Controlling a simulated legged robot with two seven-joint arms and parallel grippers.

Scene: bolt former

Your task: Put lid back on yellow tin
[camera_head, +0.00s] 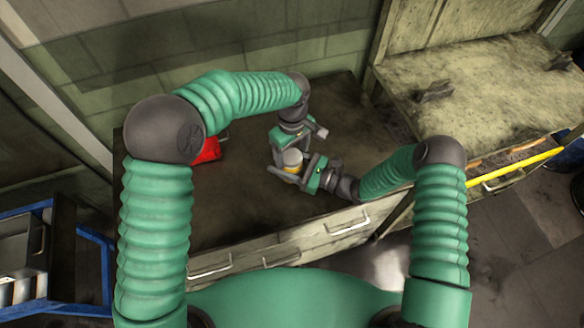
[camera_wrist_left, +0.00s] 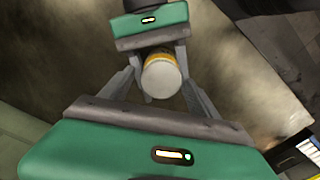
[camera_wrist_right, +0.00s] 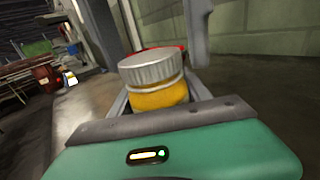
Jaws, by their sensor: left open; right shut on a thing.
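The yellow tin (camera_wrist_right: 158,97) is upright between the fingers of my right gripper (camera_head: 291,173), which is shut on it above the dark bench. The silver lid (camera_wrist_right: 151,69) rests on top of the tin in the right wrist view; I cannot tell whether it is fully seated. The lid also shows as a pale disc in the left wrist view (camera_wrist_left: 161,80) and in the head view (camera_head: 292,157). My left gripper (camera_wrist_left: 163,88) is open, its fingers on either side of the lid. Most of the tin is hidden in the left wrist view.
A red object (camera_head: 209,150) lies on the dark bench (camera_head: 240,200) left of the grippers, partly behind my left arm. A wall runs behind the bench. A higher worn surface (camera_head: 480,85) with a yellow rail (camera_head: 515,170) stands to the right. The bench's left front is clear.

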